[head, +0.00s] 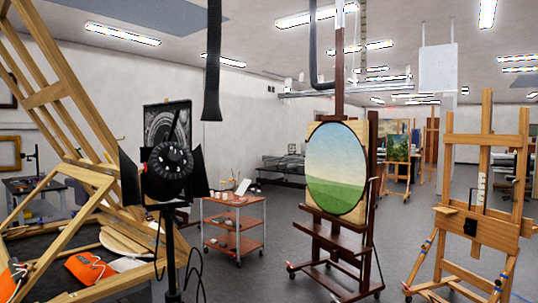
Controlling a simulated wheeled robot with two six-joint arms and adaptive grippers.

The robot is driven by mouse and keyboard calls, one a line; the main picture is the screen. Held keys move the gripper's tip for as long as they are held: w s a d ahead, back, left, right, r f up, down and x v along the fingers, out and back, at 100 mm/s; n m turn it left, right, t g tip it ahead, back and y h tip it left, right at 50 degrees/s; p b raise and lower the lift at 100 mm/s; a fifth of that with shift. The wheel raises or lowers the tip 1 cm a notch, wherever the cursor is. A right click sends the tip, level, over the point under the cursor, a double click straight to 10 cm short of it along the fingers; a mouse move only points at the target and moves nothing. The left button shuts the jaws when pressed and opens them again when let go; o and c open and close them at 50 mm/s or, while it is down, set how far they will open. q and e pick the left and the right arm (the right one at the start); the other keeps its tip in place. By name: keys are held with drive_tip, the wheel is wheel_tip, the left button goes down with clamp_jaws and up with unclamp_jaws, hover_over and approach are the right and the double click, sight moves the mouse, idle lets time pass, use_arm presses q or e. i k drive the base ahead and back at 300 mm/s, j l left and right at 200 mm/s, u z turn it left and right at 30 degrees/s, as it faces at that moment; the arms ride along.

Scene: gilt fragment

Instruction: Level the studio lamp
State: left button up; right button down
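The studio lamp (168,172) stands at left centre in the head view. It is black, with a round ribbed housing, dark side flaps and a thin rod slanting up to the right across its top. It sits on a black upright stand (170,255), whose foot is out of frame. A dark cable hangs beside the stand. I cannot tell from this view how far the lamp head is tilted. Neither of my grippers is in view.
A large wooden frame (62,85) and orange bags (90,268) are at left. A red-brown trolley (233,222) stands behind the lamp. A dark easel with a round landscape (336,170) and a wooden easel (484,190) stand at right. Grey floor is open between the trolley and easels.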

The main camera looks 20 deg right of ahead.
sight(164, 180)
drive_tip(key=j+z, duration=0.15)
drive_tip(key=j, duration=0.3)
drive_tip(key=k+j+z, duration=0.15)
drive_tip(key=j, duration=0.3)
drive_tip(key=j+z, duration=0.1)
drive_tip(key=j, duration=0.35)
drive_tip(key=k+j+z, duration=0.15)
drive_tip(key=j, duration=0.25)
drive_tip(key=k+j+z, duration=0.15)
drive_tip(key=j, duration=0.3)
drive_tip(key=j+z, duration=0.15)
drive_tip(key=j, duration=0.25)
drive_tip(key=l+z, duration=0.2)
drive_tip(key=i+l+z, duration=0.4)
drive_tip(key=i+l, duration=0.3)
drive_tip(key=i+l+z, duration=0.15)
drive_tip(key=i+l, duration=0.25)
drive_tip(key=i, duration=0.15)
drive_tip(key=i+l+z, duration=0.2)
drive_tip(key=i+l, duration=0.15)
drive_tip(key=i, duration=0.2)
